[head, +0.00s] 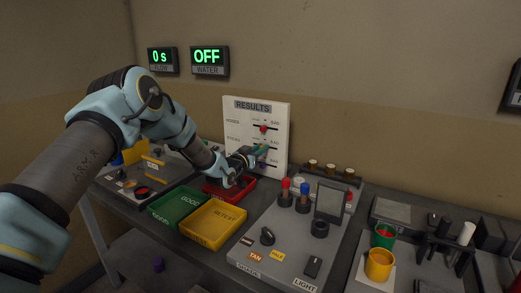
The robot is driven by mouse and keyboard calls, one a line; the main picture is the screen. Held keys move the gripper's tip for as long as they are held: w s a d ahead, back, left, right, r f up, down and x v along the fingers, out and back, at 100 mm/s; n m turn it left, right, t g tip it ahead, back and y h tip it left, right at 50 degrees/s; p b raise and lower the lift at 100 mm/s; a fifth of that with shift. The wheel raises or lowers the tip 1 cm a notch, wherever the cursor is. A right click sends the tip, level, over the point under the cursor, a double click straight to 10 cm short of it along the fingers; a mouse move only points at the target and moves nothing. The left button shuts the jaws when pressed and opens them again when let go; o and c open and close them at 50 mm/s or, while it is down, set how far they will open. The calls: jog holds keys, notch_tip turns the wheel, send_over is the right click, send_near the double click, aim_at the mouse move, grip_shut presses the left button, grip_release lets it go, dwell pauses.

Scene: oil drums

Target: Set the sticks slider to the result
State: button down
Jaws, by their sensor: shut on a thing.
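The white results board (240,108) stands upright at the back of the bench, with slider rows and small labels at both ends, "BAD" readable at the right. A red knob (263,128) sits near the middle of the top track. The sticks row (233,138) is below it. My gripper (261,152) is at the front of the board by the sticks track, shut on what appears to be the sticks slider knob. The fingers hide that knob, so its exact position cannot be told. The lower part of the board is partly hidden by my gripper.
A green GOOD tray (163,220), a yellow RETEST tray (203,240) and a red tray (238,199) lie below my arm. A grey panel (283,231) with red- and blue-topped pieces stands right. Wall displays read "0 s" (162,55) and "OFF" (208,56).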

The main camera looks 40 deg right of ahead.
jog(key=s+b, duration=0.1)
jog(key=s, duration=0.1)
jog(key=s+d+b, duration=0.1)
jog(key=s, duration=0.1)
jog(key=shift+s+f, duration=0.1)
jog(key=shift+s+d, duration=0.1)
jog(key=c, duration=0.8)
grip_release()
jog(key=shift+o, duration=0.2)
jog(key=b, duration=0.4)
send_near(276, 148)
jog(key=v, duration=0.4)
